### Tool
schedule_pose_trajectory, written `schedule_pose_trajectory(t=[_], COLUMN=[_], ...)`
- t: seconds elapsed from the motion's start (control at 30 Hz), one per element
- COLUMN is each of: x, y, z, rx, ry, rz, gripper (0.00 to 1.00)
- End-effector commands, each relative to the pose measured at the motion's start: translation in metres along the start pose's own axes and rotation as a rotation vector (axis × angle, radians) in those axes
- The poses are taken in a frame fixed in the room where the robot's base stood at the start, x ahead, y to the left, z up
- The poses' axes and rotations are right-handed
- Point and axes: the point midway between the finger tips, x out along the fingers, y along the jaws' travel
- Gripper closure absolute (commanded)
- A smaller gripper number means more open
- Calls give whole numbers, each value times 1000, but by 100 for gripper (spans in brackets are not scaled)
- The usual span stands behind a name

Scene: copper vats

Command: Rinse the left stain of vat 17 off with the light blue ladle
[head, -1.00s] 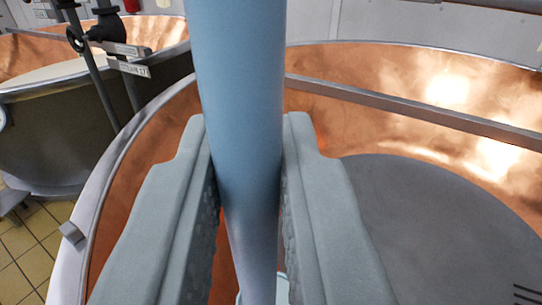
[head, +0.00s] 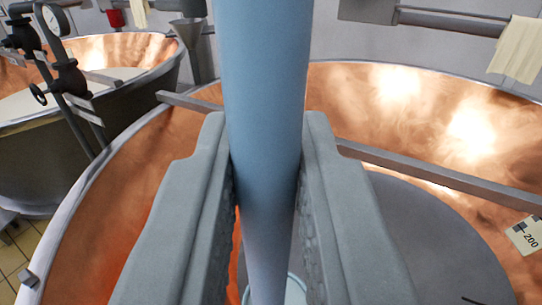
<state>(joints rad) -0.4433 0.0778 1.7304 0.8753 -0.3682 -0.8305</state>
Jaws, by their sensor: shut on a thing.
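My gripper (head: 265,135) is shut on the handle of the light blue ladle (head: 265,60), which stands nearly upright between the two fingers. The ladle's pale blue bowl (head: 296,289) shows only in part at the bottom edge, behind the fingers. Ladle and gripper are over a large copper vat (head: 440,110) with shiny walls and a grey round surface (head: 430,235) low inside. I cannot make out a stain; the fingers and handle cover the middle of the vat.
A grey bar (head: 440,178) crosses the vat behind the handle. A scale plate (head: 528,238) marked 200 is at the right. Another vat (head: 150,80) stands at the left, with a gauge and valve pipe (head: 60,75) before it. A cloth (head: 516,50) hangs at the upper right.

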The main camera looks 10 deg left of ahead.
Motion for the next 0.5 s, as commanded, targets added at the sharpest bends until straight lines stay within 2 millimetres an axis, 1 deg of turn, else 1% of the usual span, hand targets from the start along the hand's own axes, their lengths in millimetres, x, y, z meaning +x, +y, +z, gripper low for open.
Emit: schedule_pose_trajectory(t=[0.5], x=[-7], y=[36], z=[31], rx=[121], ry=[24], rz=[1], gripper=[100])
